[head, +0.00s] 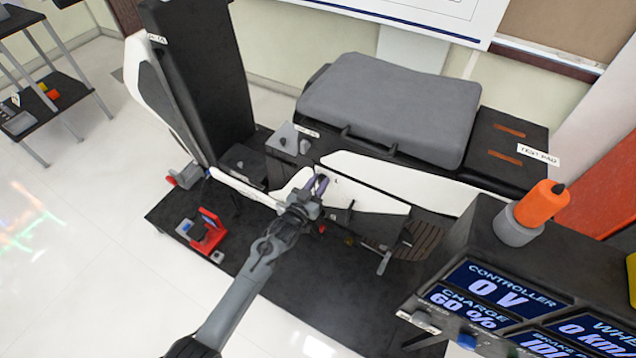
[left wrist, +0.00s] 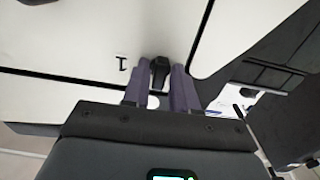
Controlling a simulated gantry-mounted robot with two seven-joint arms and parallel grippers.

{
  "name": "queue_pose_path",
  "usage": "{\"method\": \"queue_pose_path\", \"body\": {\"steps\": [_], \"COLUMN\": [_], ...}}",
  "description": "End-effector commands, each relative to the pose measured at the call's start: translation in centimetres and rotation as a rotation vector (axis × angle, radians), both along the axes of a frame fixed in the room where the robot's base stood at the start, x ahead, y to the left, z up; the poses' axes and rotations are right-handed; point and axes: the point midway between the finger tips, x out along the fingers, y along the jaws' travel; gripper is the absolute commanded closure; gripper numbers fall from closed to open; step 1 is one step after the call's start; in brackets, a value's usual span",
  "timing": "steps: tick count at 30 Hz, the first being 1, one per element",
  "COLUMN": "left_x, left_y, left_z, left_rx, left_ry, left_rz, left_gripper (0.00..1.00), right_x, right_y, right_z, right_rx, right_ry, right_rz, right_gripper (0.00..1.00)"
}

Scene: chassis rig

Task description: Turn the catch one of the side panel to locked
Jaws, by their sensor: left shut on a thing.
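The side panel (head: 368,200) is a white plate on the side of the black rig. It also fills much of the left wrist view (left wrist: 75,45). My left gripper (head: 319,184) reaches the left part of this panel. In the left wrist view its two purple fingers (left wrist: 168,85) are shut on a small black catch (left wrist: 159,70), one finger on each side. The fingers hide part of the catch, and I cannot read its angle surely. A small black mark (left wrist: 122,63) is printed left of the catch. My right gripper is not in view.
A grey seat cushion (head: 395,105) lies on the rig behind the panel. A console with displays (head: 500,290) and an orange bottle (head: 541,204) stands at right. A red clamp-like device (head: 208,228) sits on the black base at left.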

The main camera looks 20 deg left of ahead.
Motion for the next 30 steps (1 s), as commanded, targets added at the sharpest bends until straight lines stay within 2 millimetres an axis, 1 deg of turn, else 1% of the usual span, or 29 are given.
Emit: {"method": "queue_pose_path", "body": {"steps": [7, 8, 10, 11, 19, 22, 26, 30], "left_x": [0.0, 0.0, 0.0, 0.0, -0.1, -0.5, -1.8, -4.1], "left_y": [0.0, 0.0, 0.0, 0.0, 0.0, 0.1, 0.3, 0.7], "left_z": [0.0, 0.0, 0.0, 0.0, 0.0, 0.0, 0.1, 0.1], "left_rx": [-0.001, -0.001, 0.0, 0.0, 0.001, 0.001, 0.001, 0.001], "left_ry": [0.001, 0.001, 0.001, 0.001, 0.001, 0.001, 0.002, 0.003], "left_rz": [0.0, 0.0, 0.0, 0.0, 0.0, 0.0, 0.0, 0.0], "left_gripper": [1.0, 0.71, 0.61, 0.6, 0.6, 0.6, 0.6, 0.6], "right_x": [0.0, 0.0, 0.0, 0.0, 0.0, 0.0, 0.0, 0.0], "right_y": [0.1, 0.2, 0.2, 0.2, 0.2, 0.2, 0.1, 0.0], "right_z": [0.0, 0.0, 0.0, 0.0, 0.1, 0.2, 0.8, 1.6], "right_rx": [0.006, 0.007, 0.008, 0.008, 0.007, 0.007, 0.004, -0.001], "right_ry": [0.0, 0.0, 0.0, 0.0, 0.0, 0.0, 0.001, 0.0], "right_rz": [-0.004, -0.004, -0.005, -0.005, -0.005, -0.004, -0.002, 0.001], "right_gripper": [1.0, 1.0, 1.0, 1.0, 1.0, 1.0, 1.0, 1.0]}}
